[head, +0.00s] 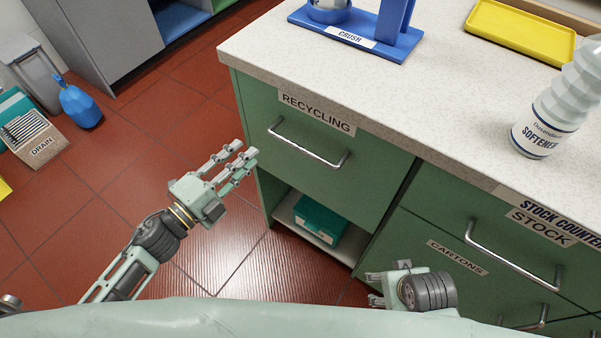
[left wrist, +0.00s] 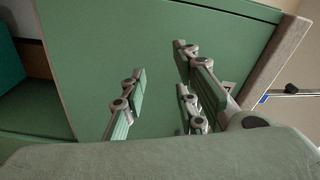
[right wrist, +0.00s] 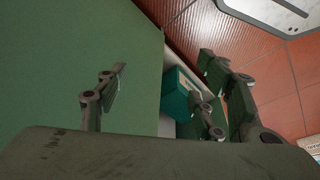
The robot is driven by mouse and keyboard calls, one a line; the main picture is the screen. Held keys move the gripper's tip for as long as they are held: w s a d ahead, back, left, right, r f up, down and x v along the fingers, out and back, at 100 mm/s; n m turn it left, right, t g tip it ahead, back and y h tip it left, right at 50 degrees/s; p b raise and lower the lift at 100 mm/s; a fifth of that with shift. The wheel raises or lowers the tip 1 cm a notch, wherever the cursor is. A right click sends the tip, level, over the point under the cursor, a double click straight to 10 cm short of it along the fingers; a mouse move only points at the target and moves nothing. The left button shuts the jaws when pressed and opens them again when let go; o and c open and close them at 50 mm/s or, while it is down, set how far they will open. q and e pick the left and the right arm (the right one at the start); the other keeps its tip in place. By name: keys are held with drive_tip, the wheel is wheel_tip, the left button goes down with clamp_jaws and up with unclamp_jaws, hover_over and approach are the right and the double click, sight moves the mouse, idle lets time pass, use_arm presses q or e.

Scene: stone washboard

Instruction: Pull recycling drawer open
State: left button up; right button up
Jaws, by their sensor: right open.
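The recycling drawer (head: 300,172) is a green front labelled RECYCLING (head: 317,112) below the speckled counter in the head view. It looks shut, flush with the cabinet. Its handle (head: 310,146) is a horizontal metal bar. My left gripper (head: 242,162) is open and empty, just left of the drawer and apart from the handle. In the left wrist view its fingers (left wrist: 160,82) are spread before a green panel. My right gripper (head: 374,288) is open and empty, low in front of the cabinet; its fingers are spread in the right wrist view (right wrist: 160,85).
An open shelf with a teal box (head: 318,222) is under the drawer. A softener bottle (head: 550,115) and yellow tray (head: 520,28) stand on the counter (head: 400,100).

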sight(300, 147)
use_arm(q)
drive_tip(key=s+d+r+m+g+h+b, duration=0.3)
drive_tip(key=s+d+r+m+h+b, duration=0.1)
drive_tip(key=s+d+r+m+h, duration=0.3)
drive_tip(key=shift+m+y, duration=0.3)
drive_tip(key=shift+y, duration=0.4)
drive_tip(key=x, duration=0.2)
drive_tip(key=p+x, duration=0.1)
drive_tip(key=x, duration=0.4)
drive_tip(key=shift+w+a+f, duration=0.1)
drive_tip(key=shift+w+f, duration=0.15)
drive_tip(key=shift+w, duration=0.2)
drive_tip(key=shift+w+d, duration=0.25)
drive_tip(key=shift+d, duration=0.15)
use_arm(e)
drive_tip(key=shift+s+f, duration=0.1)
drive_tip(key=shift+f, duration=0.25)
use_arm(q)
clamp_jaws()
